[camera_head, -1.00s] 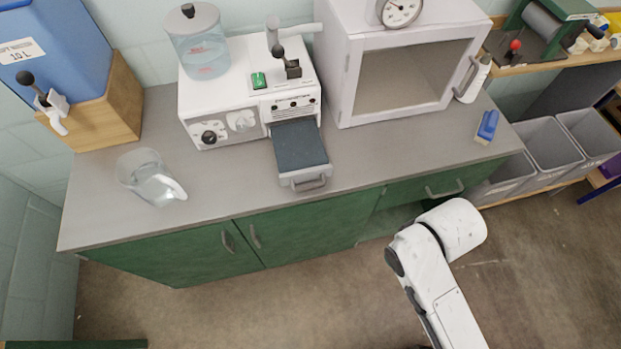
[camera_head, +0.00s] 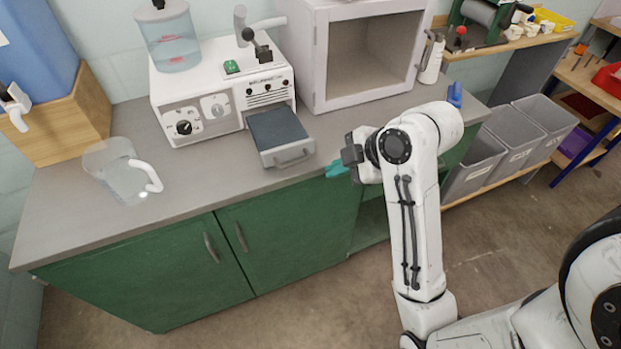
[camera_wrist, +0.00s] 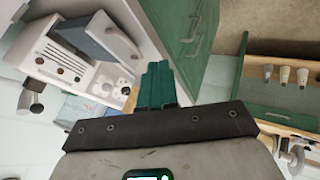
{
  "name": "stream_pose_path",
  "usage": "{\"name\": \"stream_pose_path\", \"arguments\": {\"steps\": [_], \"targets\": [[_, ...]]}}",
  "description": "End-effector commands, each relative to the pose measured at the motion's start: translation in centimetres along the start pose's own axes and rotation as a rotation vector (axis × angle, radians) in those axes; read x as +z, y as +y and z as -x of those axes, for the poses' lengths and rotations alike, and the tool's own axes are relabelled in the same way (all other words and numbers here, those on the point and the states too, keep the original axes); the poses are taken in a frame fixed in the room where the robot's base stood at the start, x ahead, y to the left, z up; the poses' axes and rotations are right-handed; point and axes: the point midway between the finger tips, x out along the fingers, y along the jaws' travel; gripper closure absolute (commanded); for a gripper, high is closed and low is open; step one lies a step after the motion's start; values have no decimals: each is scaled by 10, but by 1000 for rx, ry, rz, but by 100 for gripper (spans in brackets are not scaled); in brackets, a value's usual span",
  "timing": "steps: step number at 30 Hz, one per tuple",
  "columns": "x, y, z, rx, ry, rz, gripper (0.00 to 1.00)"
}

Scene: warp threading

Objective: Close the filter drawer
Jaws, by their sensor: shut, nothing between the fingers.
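The filter drawer (camera_head: 279,130) is a dark-topped tray with a light front and a bar handle (camera_head: 293,158). It sticks out of the front of the white machine (camera_head: 215,90) over the grey counter. In the wrist view the drawer (camera_wrist: 82,37) shows at upper left, with its handle facing my fingers. My gripper (camera_head: 336,169) has teal fingers and is to the right of the drawer front, near the counter's front edge, apart from the handle. In the wrist view its fingers (camera_wrist: 160,85) are together and empty.
A clear jug (camera_head: 122,175) stands on the counter at left. A white cabinet (camera_head: 318,60) with a window stands right of the machine. Green cupboard doors (camera_head: 190,255) are below the counter edge. Grey bins (camera_head: 512,135) stand at right. The counter in front of the drawer is clear.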

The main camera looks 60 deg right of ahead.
Motion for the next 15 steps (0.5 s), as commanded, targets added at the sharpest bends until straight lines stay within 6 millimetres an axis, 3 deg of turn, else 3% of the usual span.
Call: {"name": "stream_pose_path", "arguments": {"steps": [15], "targets": [[0,-2,-96,-6,-1,-2,100]]}}
